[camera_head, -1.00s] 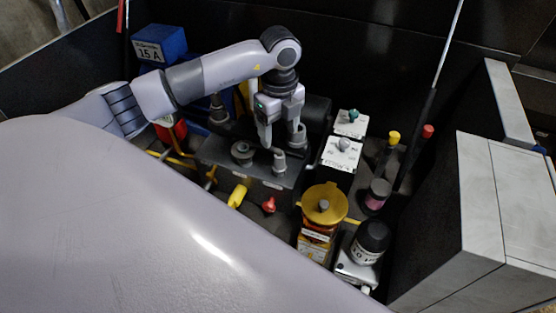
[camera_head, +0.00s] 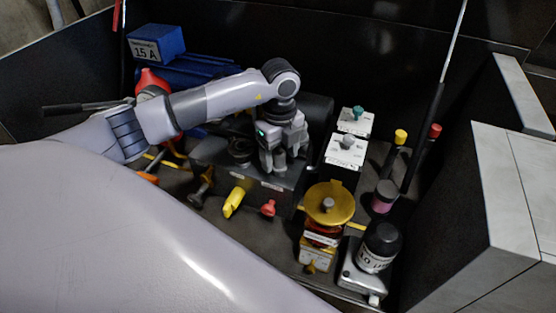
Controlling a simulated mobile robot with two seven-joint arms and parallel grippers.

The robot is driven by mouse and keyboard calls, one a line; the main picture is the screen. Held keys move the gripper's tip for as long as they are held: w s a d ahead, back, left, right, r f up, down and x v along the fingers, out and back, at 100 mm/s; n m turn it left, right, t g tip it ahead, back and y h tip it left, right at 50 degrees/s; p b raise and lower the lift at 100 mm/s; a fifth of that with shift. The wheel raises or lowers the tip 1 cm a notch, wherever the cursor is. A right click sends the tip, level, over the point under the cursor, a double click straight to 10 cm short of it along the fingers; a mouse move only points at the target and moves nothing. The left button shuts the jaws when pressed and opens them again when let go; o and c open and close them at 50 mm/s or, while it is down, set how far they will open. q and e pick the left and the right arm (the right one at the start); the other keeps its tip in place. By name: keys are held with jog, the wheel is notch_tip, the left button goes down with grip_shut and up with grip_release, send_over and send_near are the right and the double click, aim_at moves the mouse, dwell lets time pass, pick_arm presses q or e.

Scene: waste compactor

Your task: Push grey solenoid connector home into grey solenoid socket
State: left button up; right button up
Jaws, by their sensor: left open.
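My left gripper (camera_head: 280,155) is open and points down over the dark valve block (camera_head: 273,183). Its fingers are around or just beside a small grey cylindrical part (camera_head: 280,158) standing on the block, which looks like the grey solenoid connector. I cannot tell whether the fingers touch it. The grey solenoid socket is not clearly seen; how deep the connector sits cannot be told. A dark round fitting (camera_head: 240,150) stands on the block to the left. My right gripper is not in view.
A yellow handle (camera_head: 233,202) and a red knob (camera_head: 268,208) stick out in front of the block. White-topped units (camera_head: 346,150) stand to the right. A yellow-capped filter (camera_head: 328,203) and a black-capped bottle (camera_head: 379,248) are nearer. A blue box (camera_head: 155,43) is behind left.

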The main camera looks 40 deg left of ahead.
pick_arm(q)
jog(key=c, duration=1.3)
jog(key=shift+o, duration=0.2)
jog(key=shift+r+p, duration=2.25)
jog(key=shift+r, duration=0.3)
